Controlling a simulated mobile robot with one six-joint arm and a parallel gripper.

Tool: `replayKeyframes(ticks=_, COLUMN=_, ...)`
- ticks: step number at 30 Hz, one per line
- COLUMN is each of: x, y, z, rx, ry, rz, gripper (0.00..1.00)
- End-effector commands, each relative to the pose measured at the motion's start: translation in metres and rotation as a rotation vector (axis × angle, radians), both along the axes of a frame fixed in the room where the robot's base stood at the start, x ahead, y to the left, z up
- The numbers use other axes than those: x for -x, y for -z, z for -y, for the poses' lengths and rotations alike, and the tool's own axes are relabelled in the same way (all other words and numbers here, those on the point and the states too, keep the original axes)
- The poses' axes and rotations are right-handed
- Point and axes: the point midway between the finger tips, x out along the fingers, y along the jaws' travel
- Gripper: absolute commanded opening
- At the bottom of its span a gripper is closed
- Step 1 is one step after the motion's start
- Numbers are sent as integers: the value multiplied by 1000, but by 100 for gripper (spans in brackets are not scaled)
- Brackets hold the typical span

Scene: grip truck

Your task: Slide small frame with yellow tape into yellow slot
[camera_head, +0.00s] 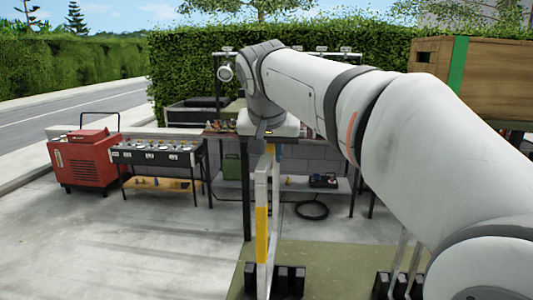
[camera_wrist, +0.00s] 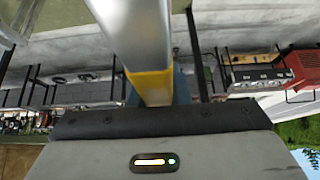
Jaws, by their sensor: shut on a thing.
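My gripper (camera_head: 268,147) is shut on the small frame (camera_head: 275,190), a narrow upright light-metal frame, near its top. Yellow tape (camera_head: 262,232) wraps the middle of its near upright. In the wrist view the silver tube (camera_wrist: 133,38) runs away from my gripper, with a yellow band (camera_wrist: 152,82) close to the jaws. The frame's lower end is close above or among black slot blocks (camera_head: 289,280) at the bottom; I cannot tell whether it is inside a slot. No yellow slot marking can be made out. My arm hides much of the right side.
More black blocks holding light uprights (camera_head: 400,285) stand at the lower right. A red wheeled machine (camera_head: 86,160) and a black-sided table (camera_head: 160,155) are at the left. A workbench with shelves is behind the frame. The concrete at left front is clear.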

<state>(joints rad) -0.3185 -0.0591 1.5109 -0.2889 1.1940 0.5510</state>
Motion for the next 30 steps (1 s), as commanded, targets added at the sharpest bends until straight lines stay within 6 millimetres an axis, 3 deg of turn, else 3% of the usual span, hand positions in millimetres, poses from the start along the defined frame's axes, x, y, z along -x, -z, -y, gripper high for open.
replayKeyframes(ticks=30, x=0, y=-63, z=0, rx=0, ry=-1, rz=2, gripper=0)
